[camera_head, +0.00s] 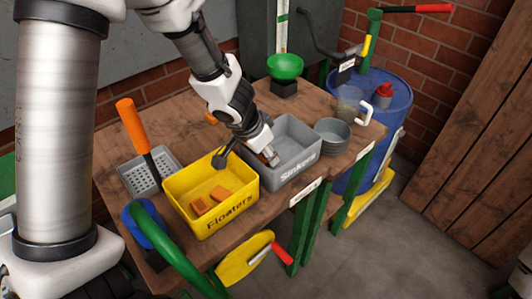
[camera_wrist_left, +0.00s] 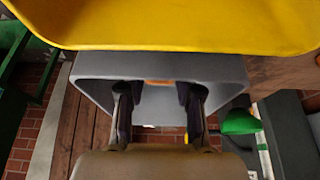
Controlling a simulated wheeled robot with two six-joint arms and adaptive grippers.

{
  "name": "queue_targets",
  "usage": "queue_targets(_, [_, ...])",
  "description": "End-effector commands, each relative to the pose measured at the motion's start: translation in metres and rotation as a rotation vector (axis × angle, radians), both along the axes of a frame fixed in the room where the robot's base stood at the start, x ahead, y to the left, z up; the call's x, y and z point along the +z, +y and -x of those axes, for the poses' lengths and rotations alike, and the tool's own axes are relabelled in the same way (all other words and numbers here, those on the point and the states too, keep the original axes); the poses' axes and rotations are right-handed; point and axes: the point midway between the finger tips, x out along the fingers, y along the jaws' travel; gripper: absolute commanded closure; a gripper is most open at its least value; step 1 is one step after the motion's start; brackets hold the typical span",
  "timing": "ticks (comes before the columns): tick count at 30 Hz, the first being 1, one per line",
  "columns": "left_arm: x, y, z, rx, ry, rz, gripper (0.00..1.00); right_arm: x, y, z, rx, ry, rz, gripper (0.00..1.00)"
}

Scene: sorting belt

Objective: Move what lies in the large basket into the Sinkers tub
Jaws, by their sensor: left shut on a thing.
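My left gripper (camera_head: 267,153) reaches down at the grey Sinkers tub (camera_head: 308,163), near its left side. It is shut on a small orange-brown thing (camera_head: 275,160), mostly hidden by the fingers. In the left wrist view an orange-brown patch (camera_wrist_left: 158,82) shows between the two dark fingers, in front of the grey tub (camera_wrist_left: 225,66). I cannot tell whether the held thing touches the tub. A grey perforated basket (camera_head: 135,182) with an orange handle stands at the table's left end; no contents show in it. My right gripper is not in view.
The yellow Floaters tub (camera_head: 226,218), with orange-brown blocks (camera_head: 199,206) inside, stands left of the Sinkers tub. Grey stacked bowls (camera_head: 332,135) and a clear jug (camera_head: 350,108) stand to its right. A green bowl (camera_head: 285,67) stands behind. A blue barrel (camera_head: 385,110) is beyond the table.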

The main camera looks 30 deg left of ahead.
Motion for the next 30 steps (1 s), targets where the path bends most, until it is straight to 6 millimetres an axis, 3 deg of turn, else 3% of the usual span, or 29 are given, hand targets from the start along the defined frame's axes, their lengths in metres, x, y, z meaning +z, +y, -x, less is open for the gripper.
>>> queue_targets(9, [-0.007, 0.0, 0.0, 0.0, 0.0, 0.0, 0.99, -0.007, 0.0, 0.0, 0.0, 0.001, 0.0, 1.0])
queue_targets(10, [-0.007, 0.0, 0.0, 0.0, 0.0, 0.0, 0.55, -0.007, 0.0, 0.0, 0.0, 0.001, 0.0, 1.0])
queue_targets(11, [-0.007, 0.0, 0.0, 0.0, 0.0, 0.0, 0.44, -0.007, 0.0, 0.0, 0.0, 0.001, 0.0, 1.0])
queue_targets(12, [-0.007, 0.0, 0.0, 0.0, 0.0, 0.0, 0.41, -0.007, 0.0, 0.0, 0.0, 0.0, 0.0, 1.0])
queue_targets(23, [0.002, 0.0, 0.0, 0.001, 0.0, 0.0, 0.41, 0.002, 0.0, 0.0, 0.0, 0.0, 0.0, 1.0])
queue_targets(30, [0.057, 0.005, 0.016, 0.003, -0.001, 0.004, 0.41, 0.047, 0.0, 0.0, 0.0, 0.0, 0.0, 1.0])
